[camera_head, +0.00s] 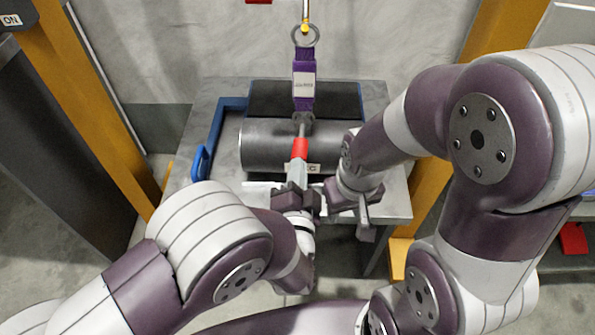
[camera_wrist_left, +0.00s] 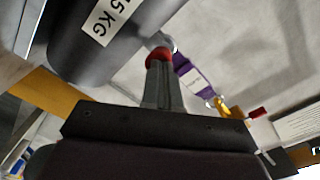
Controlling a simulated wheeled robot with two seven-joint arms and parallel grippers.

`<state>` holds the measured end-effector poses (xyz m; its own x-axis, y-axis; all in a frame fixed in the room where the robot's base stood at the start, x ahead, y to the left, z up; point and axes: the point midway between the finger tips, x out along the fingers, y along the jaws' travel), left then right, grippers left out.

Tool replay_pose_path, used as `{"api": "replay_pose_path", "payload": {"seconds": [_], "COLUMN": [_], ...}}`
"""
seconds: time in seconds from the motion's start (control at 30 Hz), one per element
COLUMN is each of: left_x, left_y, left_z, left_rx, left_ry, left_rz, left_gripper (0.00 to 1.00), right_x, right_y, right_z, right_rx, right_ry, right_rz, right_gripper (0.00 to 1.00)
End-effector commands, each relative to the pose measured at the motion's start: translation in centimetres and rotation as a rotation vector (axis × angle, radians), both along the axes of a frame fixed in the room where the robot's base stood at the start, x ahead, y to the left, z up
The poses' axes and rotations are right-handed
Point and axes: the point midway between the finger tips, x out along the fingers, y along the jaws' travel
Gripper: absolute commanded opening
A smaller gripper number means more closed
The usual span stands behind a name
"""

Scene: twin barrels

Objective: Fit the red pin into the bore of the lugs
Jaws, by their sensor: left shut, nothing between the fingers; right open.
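The red pin (camera_head: 300,148) lies in front of the dark grey barrel, its grey shank pointing at the metal lugs (camera_head: 303,118) under the purple strap (camera_head: 304,78). How far the shank sits in the bore cannot be told. My left gripper (camera_head: 298,165) is shut and empty, its fingertips right at the red end of the pin. In the left wrist view the shut fingers (camera_wrist_left: 161,68) meet the red pin (camera_wrist_left: 159,55), and the strap (camera_wrist_left: 193,74) runs off behind. My right gripper (camera_head: 346,203) is open, to the right of the left one, apart from the pin.
The barrel (camera_head: 259,145) with a weight label lies on a grey table (camera_head: 225,90); a second dark cylinder is behind it. A blue handle frame (camera_head: 213,135) stands at the left. A yellow hook (camera_head: 306,17) carries the strap's ring. Orange posts (camera_head: 95,100) flank the table.

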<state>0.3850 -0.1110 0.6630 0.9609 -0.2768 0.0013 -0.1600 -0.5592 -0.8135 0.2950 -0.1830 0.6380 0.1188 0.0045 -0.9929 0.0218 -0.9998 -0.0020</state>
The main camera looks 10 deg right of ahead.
Motion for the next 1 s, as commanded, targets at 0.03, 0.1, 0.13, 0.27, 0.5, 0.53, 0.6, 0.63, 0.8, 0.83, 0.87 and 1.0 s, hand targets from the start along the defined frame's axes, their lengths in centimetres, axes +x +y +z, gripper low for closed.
{"api": "replay_pose_path", "payload": {"seconds": [0.03,0.1,0.13,0.27,0.5,0.53,0.6,0.63,0.8,0.83,0.87,1.0], "left_x": [0.1,0.3,0.3,0.6,1.1,1.1,1.3,1.3,1.7,1.7,1.7,1.2], "left_y": [0.0,-0.1,-0.1,-0.1,-0.3,-0.3,-0.3,-0.4,-0.4,-0.4,-0.4,-0.3], "left_z": [0.0,0.0,0.0,0.0,0.0,0.0,0.0,0.0,0.0,0.0,0.1,0.2], "left_rx": [-0.001,-0.001,-0.001,-0.001,-0.001,-0.001,-0.001,-0.001,-0.002,-0.002,-0.002,-0.001], "left_ry": [-0.001,-0.001,0.0,0.0,0.001,0.001,0.001,0.001,0.0,0.0,0.0,0.0], "left_rz": [0.001,0.001,0.001,0.001,0.001,0.001,0.001,0.001,0.001,0.002,0.002,0.0], "left_gripper": [0.0,0.0,0.0,0.0,0.0,0.0,0.0,0.0,0.0,0.0,0.0,0.0], "right_x": [0.0,0.0,0.0,0.0,0.0,0.0,0.0,0.0,0.0,0.0,0.0,0.0], "right_y": [0.0,0.0,0.0,0.0,0.0,0.0,0.0,0.0,0.0,0.0,0.0,0.0], "right_z": [0.0,0.0,0.0,0.0,0.0,0.0,-0.1,-0.1,-0.1,-0.1,-0.1,0.4], "right_rx": [0.0,0.0,0.0,0.0,0.0,0.0,0.0,0.0,0.0,0.0,0.0,0.0], "right_ry": [0.0,0.0,0.0,0.0,0.0,0.0,0.0,0.0,0.0,0.0,0.0,0.0], "right_rz": [0.0,0.0,0.0,0.0,0.0,0.0,0.0,0.0,0.0,0.0,0.0,0.0], "right_gripper": [0.43,0.43,0.43,0.43,0.43,0.43,0.43,0.43,0.43,0.43,0.43,0.43]}}
